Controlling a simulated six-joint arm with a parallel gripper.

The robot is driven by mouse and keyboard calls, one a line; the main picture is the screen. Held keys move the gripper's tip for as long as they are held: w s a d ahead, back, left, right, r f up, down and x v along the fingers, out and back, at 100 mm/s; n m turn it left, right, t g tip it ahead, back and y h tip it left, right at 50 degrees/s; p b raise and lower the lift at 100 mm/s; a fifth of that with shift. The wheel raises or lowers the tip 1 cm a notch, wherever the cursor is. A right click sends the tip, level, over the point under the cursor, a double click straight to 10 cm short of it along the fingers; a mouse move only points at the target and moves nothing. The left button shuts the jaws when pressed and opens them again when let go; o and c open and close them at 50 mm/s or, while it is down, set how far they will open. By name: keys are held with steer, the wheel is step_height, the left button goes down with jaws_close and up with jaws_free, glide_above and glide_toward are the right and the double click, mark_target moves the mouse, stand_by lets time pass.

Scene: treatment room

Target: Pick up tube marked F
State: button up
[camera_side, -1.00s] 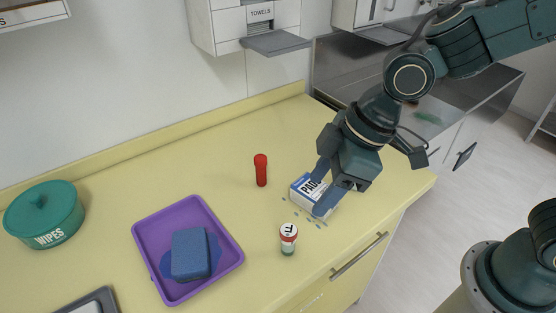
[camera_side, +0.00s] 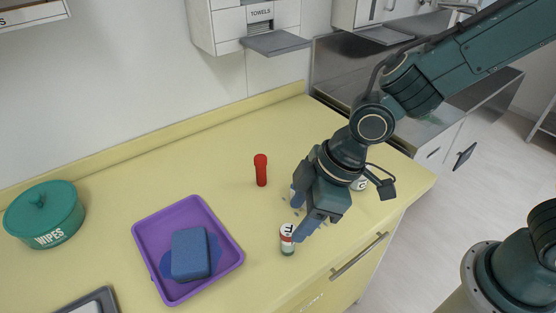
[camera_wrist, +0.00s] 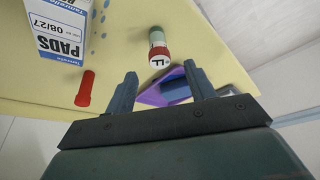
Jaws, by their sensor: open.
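The tube marked F (camera_side: 287,240) stands upright near the counter's front edge, with a white top bearing the mark, a red band and a green lower part. In the wrist view the tube (camera_wrist: 158,48) appears just beyond the gap between my fingertips. My gripper (camera_side: 300,214) is open and empty; in the side view its nearer finger overlaps the tube's right side. Whether they touch I cannot tell. Both fingers of the gripper (camera_wrist: 160,70) show apart in the wrist view.
A red tube (camera_side: 261,170) stands behind. A purple tray (camera_side: 236,258) with a blue block (camera_side: 189,254) lies left. A green WIPES pot (camera_side: 44,214) is far left.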

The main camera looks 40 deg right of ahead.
mark_target(291, 229)
steer(key=shift+x, duration=1.5)
steer(key=shift+x, duration=2.6)
steer(key=shift+d, duration=0.15)
steer(key=shift+c, duration=0.2)
steer(key=c, duration=1)
